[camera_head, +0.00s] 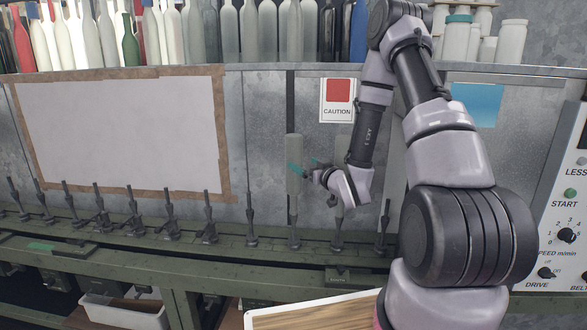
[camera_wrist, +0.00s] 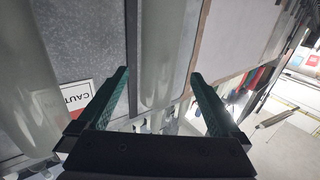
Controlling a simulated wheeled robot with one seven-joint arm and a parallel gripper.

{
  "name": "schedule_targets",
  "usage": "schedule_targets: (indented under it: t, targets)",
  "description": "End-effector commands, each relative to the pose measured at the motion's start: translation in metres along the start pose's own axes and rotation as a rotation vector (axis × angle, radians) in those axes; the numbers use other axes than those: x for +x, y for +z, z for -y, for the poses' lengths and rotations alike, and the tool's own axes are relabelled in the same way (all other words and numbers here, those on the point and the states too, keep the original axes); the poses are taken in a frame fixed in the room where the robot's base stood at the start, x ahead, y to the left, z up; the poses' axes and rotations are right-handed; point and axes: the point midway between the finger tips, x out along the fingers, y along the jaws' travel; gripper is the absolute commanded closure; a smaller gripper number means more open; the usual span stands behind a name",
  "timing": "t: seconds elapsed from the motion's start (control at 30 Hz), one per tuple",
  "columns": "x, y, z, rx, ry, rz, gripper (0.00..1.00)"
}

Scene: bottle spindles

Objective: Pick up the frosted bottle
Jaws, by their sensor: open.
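A tall frosted bottle (camera_head: 293,150) stands upright on a spindle of the green rail. A second, similar frosted bottle (camera_head: 342,150) stands to its right, partly hidden by my arm. My gripper (camera_head: 306,165) is open with teal fingers, at the height of the left bottle's body. In the wrist view, a frosted bottle (camera_wrist: 160,50) lies in line with the gap between the fingers of my gripper (camera_wrist: 158,74). Whether the fingers reach around it or are short of it, I cannot tell. The other bottle (camera_wrist: 28,85) shows at the left, outside the fingers.
Bare spindles (camera_head: 120,215) line the rail to the left. A metal panel stands behind, with a caution sign (camera_head: 338,100) and a blank board (camera_head: 120,130). Several bottles stand on a shelf above.

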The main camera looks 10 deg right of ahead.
Motion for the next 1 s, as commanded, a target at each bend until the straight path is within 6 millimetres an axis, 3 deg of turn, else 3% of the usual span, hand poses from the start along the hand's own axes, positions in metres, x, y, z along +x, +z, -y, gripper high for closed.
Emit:
schedule_targets:
  t: [0.3, 0.53, 0.8, 1.0]
  targets:
    - [0.044, 0.001, 0.003, -0.003, -0.008, -0.012, 0.00]
    - [0.062, 0.001, 0.002, -0.003, -0.008, -0.011, 0.00]
    - [0.101, 0.002, 0.000, -0.003, -0.008, -0.011, 0.00]
    - [0.107, 0.002, -0.001, -0.002, -0.006, -0.009, 0.00]
